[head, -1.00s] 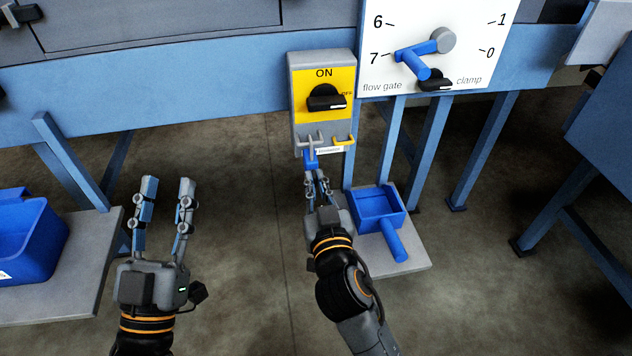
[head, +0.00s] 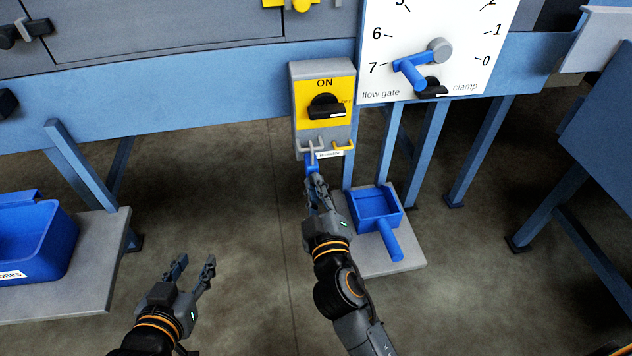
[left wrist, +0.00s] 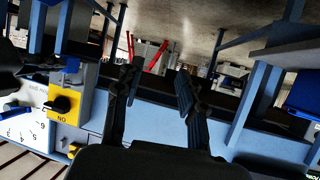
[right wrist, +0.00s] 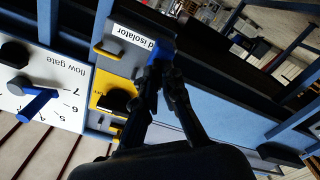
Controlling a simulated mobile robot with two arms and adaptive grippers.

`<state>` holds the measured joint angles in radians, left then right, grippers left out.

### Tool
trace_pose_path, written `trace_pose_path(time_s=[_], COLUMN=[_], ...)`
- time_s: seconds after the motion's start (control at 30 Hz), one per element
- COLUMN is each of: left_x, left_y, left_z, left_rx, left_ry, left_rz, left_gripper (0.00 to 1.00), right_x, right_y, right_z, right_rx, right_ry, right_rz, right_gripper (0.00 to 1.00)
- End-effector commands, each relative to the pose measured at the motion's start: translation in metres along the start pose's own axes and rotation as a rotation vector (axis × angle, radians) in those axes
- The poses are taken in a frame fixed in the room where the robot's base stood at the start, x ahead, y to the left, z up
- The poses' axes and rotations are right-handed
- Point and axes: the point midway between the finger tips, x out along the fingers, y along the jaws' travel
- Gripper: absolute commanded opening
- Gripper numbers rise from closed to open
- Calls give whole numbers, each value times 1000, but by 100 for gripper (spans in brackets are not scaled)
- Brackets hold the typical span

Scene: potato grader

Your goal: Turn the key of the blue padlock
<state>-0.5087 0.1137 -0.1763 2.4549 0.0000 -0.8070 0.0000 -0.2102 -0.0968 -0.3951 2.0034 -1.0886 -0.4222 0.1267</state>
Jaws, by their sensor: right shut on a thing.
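The blue padlock (head: 312,162) hangs at the grey loop on the bottom of the grey and yellow isolator box (head: 323,68). In the right wrist view the padlock (right wrist: 160,55) shows right at my fingertips. My right gripper (head: 317,182) is below the padlock, its fingers close together and shut at its lower end. The key is hidden between the fingertips. My left gripper (head: 194,264) is open and empty, low at the left, well apart from the padlock. Its two spread fingers also show in the left wrist view (left wrist: 157,78).
The isolator's black knob (head: 326,105) and yellow loop (head: 342,147) are close by. A white dial panel (head: 470,70) with a blue lever (head: 410,73) is to the right. A blue scoop (head: 376,208) lies on a grey shelf; a blue bin (head: 30,245) stands left.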

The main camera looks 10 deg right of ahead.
Motion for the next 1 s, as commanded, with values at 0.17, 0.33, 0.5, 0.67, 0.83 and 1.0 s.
trace_pose_path(time_s=[0.17, 0.33, 0.5, 0.67, 0.83, 1.0], left_x=[-9, -20, -34, -47, -60, -70], left_y=[-4, -8, -10, -13, -14, -16], left_z=[28, 53, 75, 92, 106, 115], left_rx=[-1, -3, -5, -8, -10, -12], left_ry=[-156, -291, -415, -516, -602, -661], left_rz=[-10, -18, -24, -30, -35, -38], left_gripper=[40, 40, 40, 40, 40, 40], right_x=[0, 0, 0, 0, 0, 0], right_y=[1, 0, 0, -1, -1, -2], right_z=[-1, -2, -1, -1, 0, 0], right_rx=[-169, -329, -485, -613, -721, -794], right_ry=[0, 1, 2, 2, 1, 0], right_rz=[2, 4, 5, 6, 7, 8], right_gripper=[0, 0, 0, 0, 0, 0])
